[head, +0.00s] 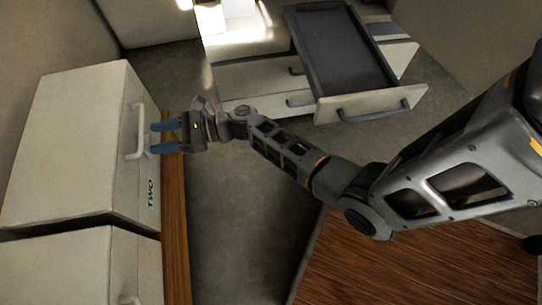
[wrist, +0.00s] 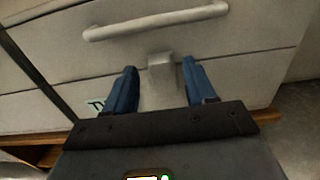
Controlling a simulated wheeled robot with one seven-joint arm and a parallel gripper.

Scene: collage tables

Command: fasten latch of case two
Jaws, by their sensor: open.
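Case two (head: 82,145) is a pale box at the left of the head view, with a "TWO" label (head: 151,194) on its front. Its front also fills much of the wrist view (wrist: 240,55), with a long pale handle (wrist: 155,22) across the upper part. A small pale latch (wrist: 161,72) sits below the handle, across the seam. My gripper (head: 163,138) is at the case front near the handle. In the wrist view, its blue fingers (wrist: 158,83) are open, one on each side of the latch. I cannot tell whether they touch it.
A similar pale case (head: 75,268) stands beside case two at the lower left. Both rest by a wooden ledge (head: 175,215). A drawer unit (head: 250,75) with an open dark-lined drawer (head: 345,60) stands at the back. Grey floor (head: 235,215) is clear between.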

